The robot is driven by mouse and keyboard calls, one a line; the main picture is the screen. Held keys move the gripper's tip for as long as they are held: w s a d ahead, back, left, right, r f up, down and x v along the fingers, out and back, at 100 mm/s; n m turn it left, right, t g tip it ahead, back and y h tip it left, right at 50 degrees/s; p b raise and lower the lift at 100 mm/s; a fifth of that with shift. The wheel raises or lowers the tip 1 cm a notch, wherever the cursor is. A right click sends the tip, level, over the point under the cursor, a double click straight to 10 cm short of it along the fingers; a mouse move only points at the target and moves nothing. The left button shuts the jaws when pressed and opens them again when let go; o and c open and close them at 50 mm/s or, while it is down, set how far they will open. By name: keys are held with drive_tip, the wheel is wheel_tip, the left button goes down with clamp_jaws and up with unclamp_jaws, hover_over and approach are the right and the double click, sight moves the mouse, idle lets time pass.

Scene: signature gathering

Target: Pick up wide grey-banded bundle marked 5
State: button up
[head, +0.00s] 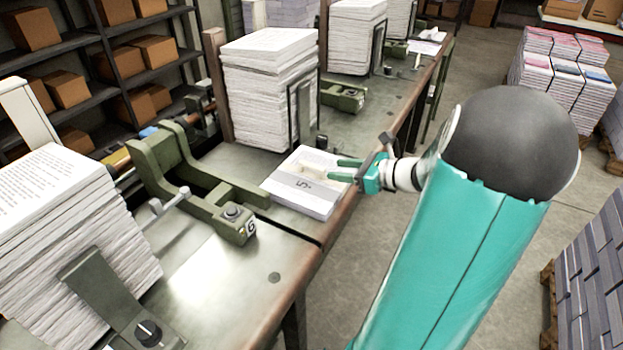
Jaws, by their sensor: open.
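The wide grey-banded bundle marked 5 (298,193) lies flat on the green worktable (287,251) near its right edge. It is a low white stack with a grey band and a dark 5 on top. My gripper (340,170) is at the bundle's right side, with its teal fingers pointing left. The fingers are open and spaced apart, at or just above the bundle's right end. I cannot tell whether they touch it. Nothing shows held between them.
A green metal clamp marked 6 (215,215) stands left of the bundle. A tall paper stack (262,95) stands behind it, and another (65,235) at the left. Shelves with boxes (110,60) line the back left.

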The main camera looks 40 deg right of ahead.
sight(319, 167)
drive_tip(key=x, duration=0.9)
drive_tip(key=shift+r, duration=0.1)
clamp_jaws()
